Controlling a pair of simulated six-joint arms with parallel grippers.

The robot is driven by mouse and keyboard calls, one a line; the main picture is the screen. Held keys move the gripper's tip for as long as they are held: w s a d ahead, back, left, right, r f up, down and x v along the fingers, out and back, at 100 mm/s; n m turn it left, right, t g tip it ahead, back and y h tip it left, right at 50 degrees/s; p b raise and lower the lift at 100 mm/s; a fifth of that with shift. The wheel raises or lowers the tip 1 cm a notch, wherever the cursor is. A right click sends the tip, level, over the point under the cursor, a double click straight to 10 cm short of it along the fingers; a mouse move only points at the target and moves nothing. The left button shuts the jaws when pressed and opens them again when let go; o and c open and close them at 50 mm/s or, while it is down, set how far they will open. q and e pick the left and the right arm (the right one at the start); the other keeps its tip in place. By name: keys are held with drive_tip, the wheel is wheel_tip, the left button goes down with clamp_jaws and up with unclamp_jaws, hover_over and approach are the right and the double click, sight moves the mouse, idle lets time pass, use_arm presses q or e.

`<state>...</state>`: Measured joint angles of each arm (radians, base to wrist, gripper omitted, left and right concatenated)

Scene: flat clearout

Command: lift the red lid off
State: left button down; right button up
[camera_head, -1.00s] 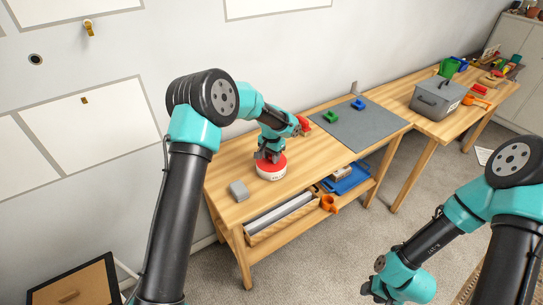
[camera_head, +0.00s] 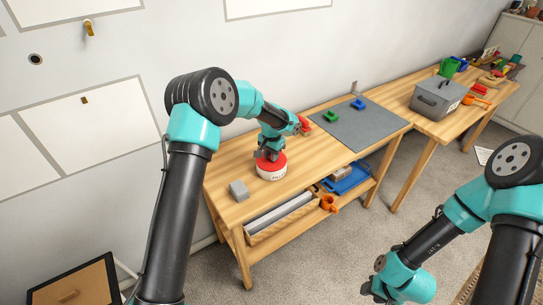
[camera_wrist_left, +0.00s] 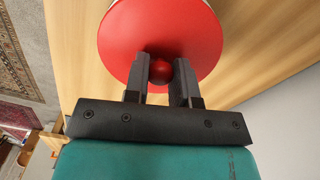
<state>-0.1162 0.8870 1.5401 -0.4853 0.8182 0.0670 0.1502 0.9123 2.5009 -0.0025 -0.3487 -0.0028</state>
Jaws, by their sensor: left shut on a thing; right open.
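The red lid (camera_head: 280,163) sits on a white round tub (camera_head: 271,174) with dark lettering, on the wooden workbench. In the left wrist view the lid (camera_wrist_left: 160,32) is a red disc with a round red knob (camera_wrist_left: 160,71) in its middle. My left gripper (camera_head: 270,155) comes down from above and is shut on the knob, with a dark finger on each side of it (camera_wrist_left: 161,78). A sliver of the white tub shows past the lid's edge in the wrist view. My right gripper (camera_head: 377,292) is open and empty, low at the right, away from the bench.
A grey block (camera_head: 238,190) lies left of the tub. A red object (camera_head: 304,125) is behind my left wrist. A grey mat (camera_head: 355,125) with green and blue pieces lies to the right. A grey toolbox (camera_head: 438,98) stands further right. The bench front is clear.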

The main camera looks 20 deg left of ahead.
use_arm(q)
drive_tip(key=shift+r, duration=0.7)
drive_tip(key=shift+r, duration=2)
